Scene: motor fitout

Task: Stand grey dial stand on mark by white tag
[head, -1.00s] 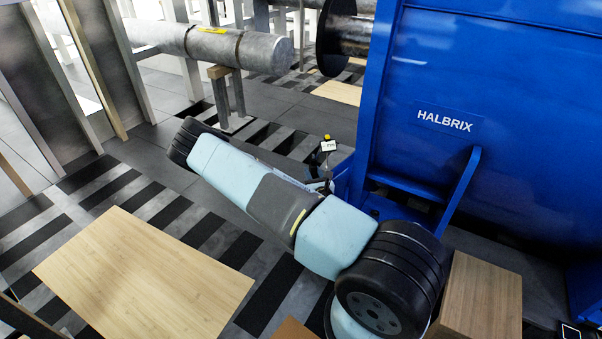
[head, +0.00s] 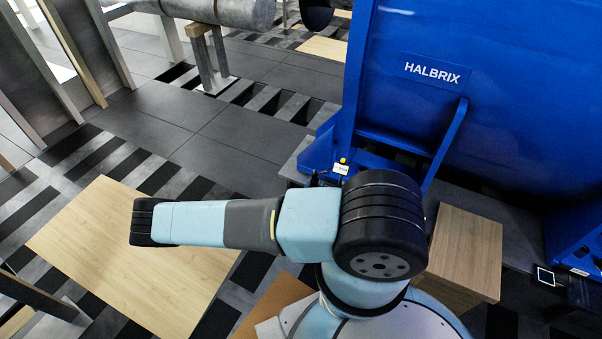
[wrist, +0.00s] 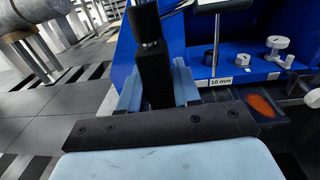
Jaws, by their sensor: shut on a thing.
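The dial stand shows in the wrist view as a dark upright post (wrist: 153,72) with a short arm reaching right at its top. The foot of the stand is hidden behind the gripper. In the head view the white, yellow-topped dial (head: 341,168) shows beyond my arm, which hides my gripper. A white tag reading 10 mm (wrist: 222,81) is right of the fingers.
An orange patch (wrist: 262,105) lies on a grey surface right of the gripper. Pale round parts (wrist: 278,44) sit on a blue ledge behind. The blue HALBRIX machine (head: 400,110) stands close to my arm. A wooden block (head: 465,245) is at right; open floor (head: 240,130) lies left.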

